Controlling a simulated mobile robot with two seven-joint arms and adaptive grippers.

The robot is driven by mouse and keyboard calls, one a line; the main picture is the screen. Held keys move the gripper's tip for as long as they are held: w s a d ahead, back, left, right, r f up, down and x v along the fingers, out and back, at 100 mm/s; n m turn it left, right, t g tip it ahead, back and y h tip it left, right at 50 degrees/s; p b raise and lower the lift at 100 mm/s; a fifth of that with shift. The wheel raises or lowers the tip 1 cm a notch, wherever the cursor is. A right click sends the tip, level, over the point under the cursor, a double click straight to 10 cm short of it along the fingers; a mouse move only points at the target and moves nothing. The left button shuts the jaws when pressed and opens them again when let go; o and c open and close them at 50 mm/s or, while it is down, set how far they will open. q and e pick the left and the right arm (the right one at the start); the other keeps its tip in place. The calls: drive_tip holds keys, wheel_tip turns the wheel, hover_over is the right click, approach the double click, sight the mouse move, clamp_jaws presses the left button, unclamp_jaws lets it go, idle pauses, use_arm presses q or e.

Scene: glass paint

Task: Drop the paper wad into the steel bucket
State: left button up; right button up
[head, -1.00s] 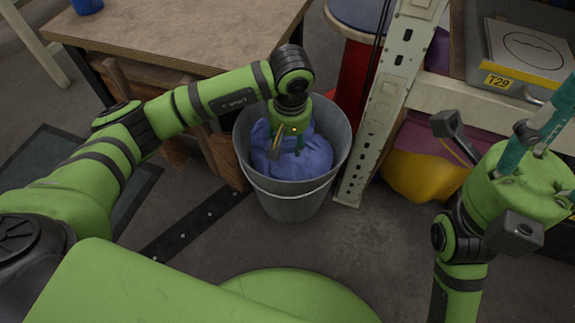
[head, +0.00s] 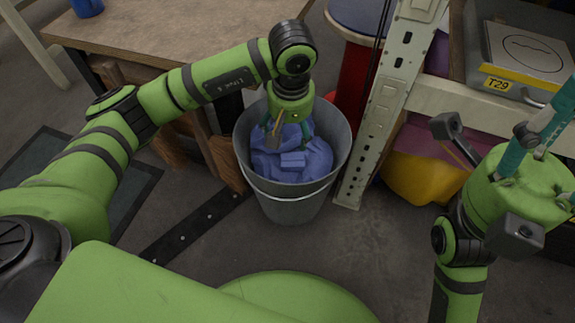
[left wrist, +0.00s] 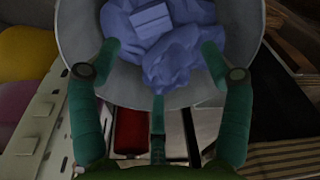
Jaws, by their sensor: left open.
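The grey steel bucket (head: 290,205) stands upright on the floor near the middle of the head view. Its rim also shows in the left wrist view (left wrist: 75,50). Crumpled blue paper (head: 305,165) lies inside it, with a small flat-faced block shape on top; I cannot tell whether this is one wad or several pieces. In the left wrist view the blue paper (left wrist: 172,62) lies below and between my spread fingers. My left gripper (head: 290,132) points down into the bucket mouth, open and apparently empty. My right gripper (head: 545,150) is at the right edge, its fingertips cut off.
A wooden bench (head: 190,35) stands behind left of the bucket. A white perforated post (head: 385,105) is close on its right. A yellow rounded container (head: 420,178) and a shelf with a box marked T29 (head: 525,55) are further right. Floor in front is clear.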

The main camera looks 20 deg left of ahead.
use_arm(q)
wheel_tip(320, 180, up, 7)
drive_tip(key=shift+s+d, duration=0.25)
drive_tip(key=shift+s, duration=0.15)
drive_tip(key=shift+f, duration=0.1)
